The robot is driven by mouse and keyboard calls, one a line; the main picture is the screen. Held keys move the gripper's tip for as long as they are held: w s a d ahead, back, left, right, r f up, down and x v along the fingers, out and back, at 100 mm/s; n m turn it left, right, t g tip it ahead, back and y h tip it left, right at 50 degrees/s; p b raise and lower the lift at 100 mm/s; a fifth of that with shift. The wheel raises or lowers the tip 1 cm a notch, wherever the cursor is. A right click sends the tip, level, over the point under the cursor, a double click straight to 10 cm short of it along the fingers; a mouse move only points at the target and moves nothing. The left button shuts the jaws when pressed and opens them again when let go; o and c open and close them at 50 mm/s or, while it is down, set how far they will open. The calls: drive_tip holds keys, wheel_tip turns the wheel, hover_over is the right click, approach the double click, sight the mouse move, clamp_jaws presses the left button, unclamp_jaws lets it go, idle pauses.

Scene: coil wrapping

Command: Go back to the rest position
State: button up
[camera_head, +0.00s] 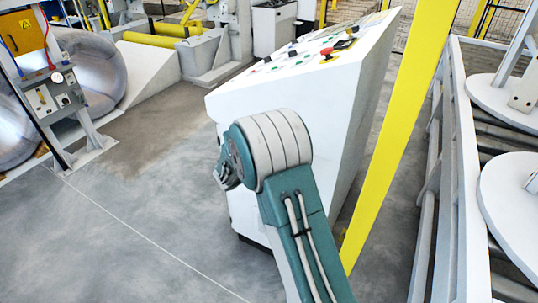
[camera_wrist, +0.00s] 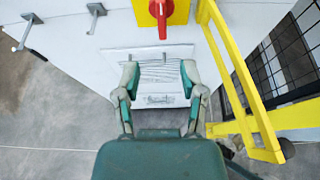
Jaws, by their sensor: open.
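My gripper (camera_wrist: 160,75) is open in the wrist view, its two green and grey fingers spread apart with nothing held between them. A white panel with a small plate (camera_wrist: 158,99) shows behind the gap between the fingers. In the head view my arm is bent in front of the white control console (camera_head: 290,90), and its elbow hides most of the gripper. I cannot tell how far the fingers are from the white panel.
A red rotary switch (camera_wrist: 159,14) sits on a yellow plate above the fingers. Yellow bars (camera_wrist: 240,85) stand close on the right. A yellow post (camera_head: 405,120) rises beside the console. Large metal coils (camera_head: 88,70) lie at left. Grey floor (camera_head: 110,240) is open at lower left.

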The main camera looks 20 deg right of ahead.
drive_tip(key=shift+s+a+r, duration=0.1)
drive_tip(key=shift+s+a, duration=0.15)
drive_tip(key=shift+a, duration=0.05)
drive_tip(key=shift+r, duration=0.1)
drive_tip(key=s+r+m+g+y, duration=0.2)
drive_tip(key=s+r+m+g, duration=0.2)
drive_tip(key=s+r+m, duration=1.2)
drive_tip(key=s+a+m+y, duration=0.4)
drive_tip(key=s+a, duration=0.1)
drive_tip(key=s, duration=0.5)
drive_tip(key=s+a+r+m+t+y, duration=0.1)
drive_tip(key=s+a+m+y, duration=0.3)
drive_tip(key=s, duration=0.7)
drive_tip(key=shift+s+a+m+y, duration=0.3)
drive_tip(key=shift+a+m, duration=0.5)
drive_tip(key=shift+a, duration=0.25)
drive_tip(key=shift+r, duration=0.1)
